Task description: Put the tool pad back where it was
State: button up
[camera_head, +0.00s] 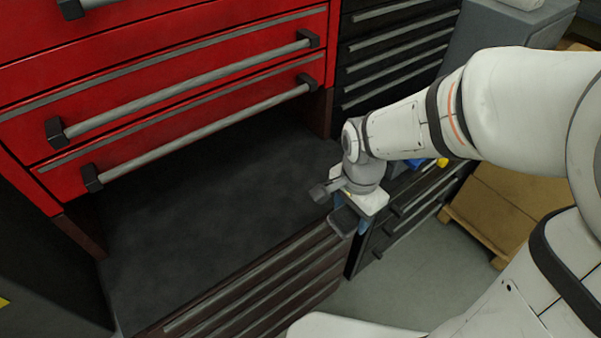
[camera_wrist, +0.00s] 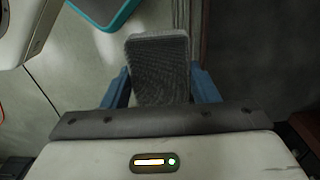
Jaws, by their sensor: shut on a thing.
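The tool pad appears to be the dark grey, rounded, rectangular block (camera_head: 343,221) at my gripper (camera_head: 352,213), by the front right edge of the dark worktop. In the wrist view this block (camera_wrist: 158,65) has a textured grey face and sits between the two blue fingers of my gripper (camera_wrist: 160,88). The fingers are shut on its sides. In the head view my wrist hides part of the fingers. I cannot tell whether the block touches anything below.
The dark worktop (camera_head: 220,200) is bare and open, under red drawers (camera_head: 180,75) with long bar handles. Drawers line its front. Black drawers (camera_head: 398,50) stand behind. A blue thing (camera_head: 415,164) and a yellow thing (camera_head: 442,162) lie right of my wrist. A pallet with cardboard (camera_head: 500,205) stands right.

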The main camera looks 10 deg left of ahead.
jog(key=p, duration=0.3)
send_over(307, 188)
jog(key=shift+s, duration=0.1)
jog(key=shift+f+p, duration=0.55)
jog(key=shift+f, duration=1.2)
jog(key=shift+f, duration=0.15)
jog(key=o, duration=1)
jog(key=shift+o, duration=0.2)
